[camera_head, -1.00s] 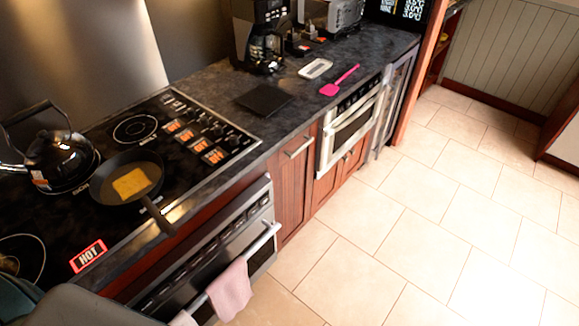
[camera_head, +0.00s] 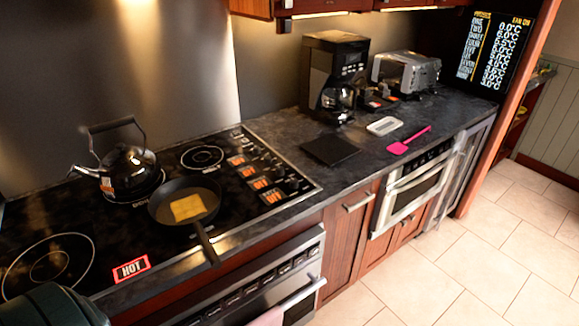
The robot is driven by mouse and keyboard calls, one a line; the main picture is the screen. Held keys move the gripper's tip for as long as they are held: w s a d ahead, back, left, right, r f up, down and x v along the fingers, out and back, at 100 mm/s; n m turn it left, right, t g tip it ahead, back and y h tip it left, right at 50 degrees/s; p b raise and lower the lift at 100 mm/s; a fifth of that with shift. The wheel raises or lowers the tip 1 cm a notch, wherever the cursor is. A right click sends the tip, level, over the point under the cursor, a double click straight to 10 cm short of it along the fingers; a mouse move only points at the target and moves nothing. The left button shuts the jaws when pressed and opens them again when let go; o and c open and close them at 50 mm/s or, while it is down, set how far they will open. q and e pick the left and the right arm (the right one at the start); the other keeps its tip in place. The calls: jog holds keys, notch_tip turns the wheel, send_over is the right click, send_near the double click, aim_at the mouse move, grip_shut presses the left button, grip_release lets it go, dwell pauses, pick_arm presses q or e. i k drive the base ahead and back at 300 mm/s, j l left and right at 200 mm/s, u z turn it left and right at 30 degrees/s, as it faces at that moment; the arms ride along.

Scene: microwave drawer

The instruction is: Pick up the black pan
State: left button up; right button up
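The black pan (camera_head: 206,212) sits on the black glass cooktop, upright, with a flat yellow-orange piece of food (camera_head: 188,207) in it. Its dark handle (camera_head: 206,243) points toward the counter's front edge and reaches over it. Neither of my grippers shows in this view. Only a dark rounded part, which may be mine, shows at the bottom left corner, apart from the pan.
A black kettle (camera_head: 128,172) stands close behind and left of the pan. A red HOT sign (camera_head: 131,268) lies at the cooktop's front. A black square mat (camera_head: 330,149), pink spatula (camera_head: 409,140), coffee maker (camera_head: 334,75) and toaster (camera_head: 406,71) are to the right. The tiled floor is clear.

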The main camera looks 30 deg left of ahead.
aim_at(186, 204)
jog(key=u, duration=1.45)
